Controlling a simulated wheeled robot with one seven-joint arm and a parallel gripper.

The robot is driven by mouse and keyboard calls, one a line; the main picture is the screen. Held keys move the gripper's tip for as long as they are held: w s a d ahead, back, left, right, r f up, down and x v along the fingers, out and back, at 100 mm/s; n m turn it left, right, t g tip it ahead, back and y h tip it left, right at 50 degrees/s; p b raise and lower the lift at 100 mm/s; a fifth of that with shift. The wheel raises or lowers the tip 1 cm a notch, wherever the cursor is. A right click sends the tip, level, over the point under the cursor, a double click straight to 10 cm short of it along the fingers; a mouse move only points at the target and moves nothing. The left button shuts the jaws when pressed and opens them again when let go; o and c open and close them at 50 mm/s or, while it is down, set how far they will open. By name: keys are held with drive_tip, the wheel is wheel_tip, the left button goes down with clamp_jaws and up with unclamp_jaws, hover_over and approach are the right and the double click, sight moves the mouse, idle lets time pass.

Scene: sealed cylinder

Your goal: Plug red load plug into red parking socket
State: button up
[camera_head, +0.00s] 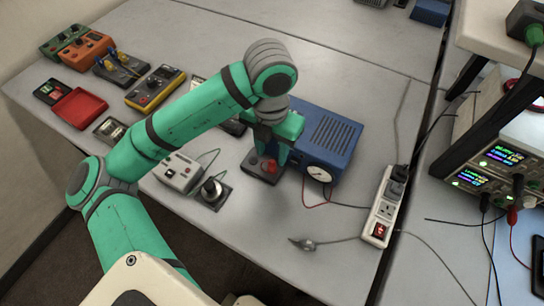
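My gripper (272,154) points down in front of a blue box with a round dial. Its fingers are just above a small dark block (258,174) on the table. A small red piece (269,166) shows at the block's top, close under the fingertips. I cannot tell whether this piece is the red load plug or the red parking socket, or whether the fingers touch it. The gap between the fingers is too small to make out, and my arm hides part of the area behind.
The blue box (338,138) stands right beside my gripper, with a red wire (305,196) at its front. A white power strip (383,208) lies to the right. A grey meter box (178,173) and a black knob unit (212,191) stand left. The front table is mostly clear.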

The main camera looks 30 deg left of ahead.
wheel_tip(320, 180, up, 6)
idle(0.9)
